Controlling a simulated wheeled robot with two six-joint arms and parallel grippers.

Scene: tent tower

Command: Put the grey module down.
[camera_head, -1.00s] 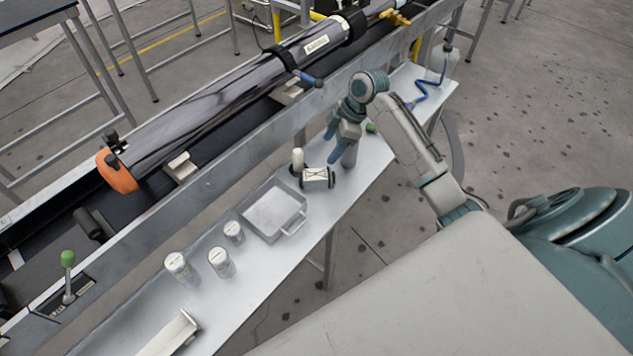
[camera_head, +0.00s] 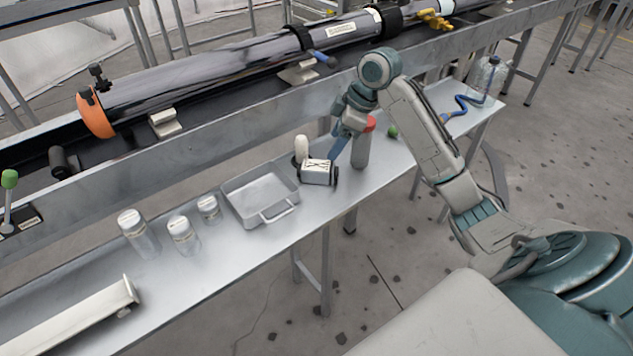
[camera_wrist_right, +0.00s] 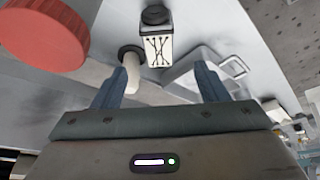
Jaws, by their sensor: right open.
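A grey cylinder with a red cap (camera_head: 361,150), which looks like the grey module, stands upright on the metal bench (camera_head: 235,250). In the right wrist view, its red cap (camera_wrist_right: 40,33) shows at the upper left, outside the fingers. My right gripper (camera_head: 339,147) is just left of the cylinder; its blue fingers (camera_wrist_right: 158,86) are spread with nothing between them. I cannot tell whether a finger touches the cylinder. My left gripper is in neither view.
A white box with black ends (camera_head: 319,172) and a pale upright piece (camera_head: 301,147) stand left of the cylinder. Further left are a metal tray (camera_head: 264,217) and several lidded jars (camera_head: 182,235). A green ball (camera_head: 392,132) lies to the right. A long tube (camera_head: 210,75) runs behind.

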